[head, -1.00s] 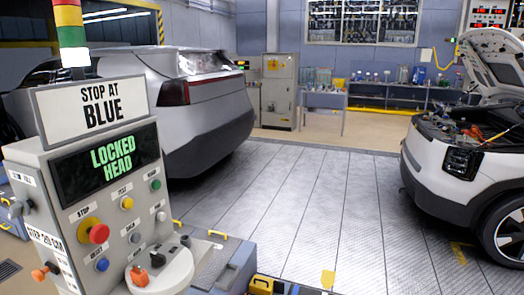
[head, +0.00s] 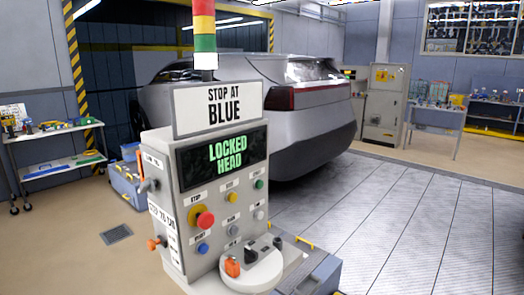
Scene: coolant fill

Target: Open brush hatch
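A grey control console (head: 212,215) stands in front of me. Its sign (head: 218,106) reads "STOP AT BLUE" and its dark display (head: 222,158) reads "LOCKED HEAD" in green. Below are a red stop button with a yellow collar (head: 204,219), a blue button (head: 203,248) and several other buttons. A round ledge (head: 252,272) at its foot carries an orange part (head: 232,267) and dark knobs. A red, yellow and green light column (head: 204,28) rises above it. I cannot make out a brush hatch. Neither of my grippers is in view.
A silver car (head: 315,110) stands behind the console on ribbed metal flooring (head: 400,215). A blue toolbox (head: 127,182) sits on the floor to the left, near a cart (head: 60,160). A floor grate (head: 116,234) lies in open beige floor at lower left.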

